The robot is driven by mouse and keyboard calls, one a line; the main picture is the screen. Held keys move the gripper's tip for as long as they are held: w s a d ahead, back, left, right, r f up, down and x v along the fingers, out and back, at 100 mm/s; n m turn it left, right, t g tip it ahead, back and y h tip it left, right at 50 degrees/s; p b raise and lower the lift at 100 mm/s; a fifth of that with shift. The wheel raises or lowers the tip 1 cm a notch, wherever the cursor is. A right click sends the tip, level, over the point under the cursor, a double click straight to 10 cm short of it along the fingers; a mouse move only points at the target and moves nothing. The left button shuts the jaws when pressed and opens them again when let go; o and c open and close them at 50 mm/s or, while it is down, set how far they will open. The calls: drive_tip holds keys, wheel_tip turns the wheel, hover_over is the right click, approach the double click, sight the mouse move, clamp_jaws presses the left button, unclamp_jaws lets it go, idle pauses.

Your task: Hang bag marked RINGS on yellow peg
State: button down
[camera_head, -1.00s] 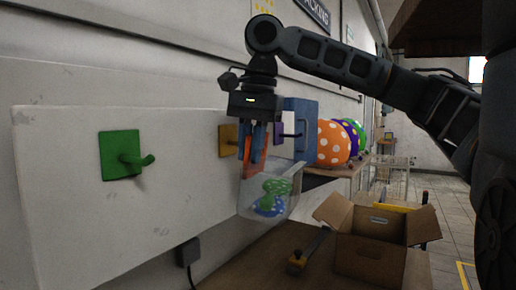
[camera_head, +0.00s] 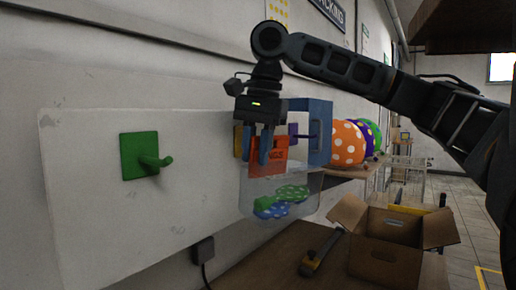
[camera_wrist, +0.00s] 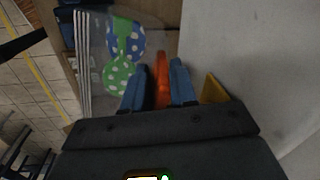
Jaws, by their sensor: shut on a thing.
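In the wrist view the blue fingertips (camera_wrist: 159,84) pinch the orange label (camera_wrist: 162,75). The yellow peg's plate (camera_head: 238,140) is mostly hidden behind my gripper. A yellow piece (camera_wrist: 213,90) shows right of the fingers in the wrist view, apart from them.
A green peg (camera_head: 147,157) is on the white board (camera_head: 90,200) at left. A purple peg (camera_head: 299,137) and blue holder (camera_head: 320,125) are just right of the bag. Polka-dot balloons (camera_head: 346,143) lie beyond. An open cardboard box (camera_head: 385,262) stands on the table below.

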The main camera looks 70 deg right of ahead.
drive_tip(key=c, duration=0.8)
unclamp_jaws()
drive_tip(key=shift+w+d+f, duration=0.2)
drive_tip(key=shift+w+f, duration=0.05)
drive_tip(key=shift+f, duration=0.05)
drive_tip(key=shift+r, duration=0.1)
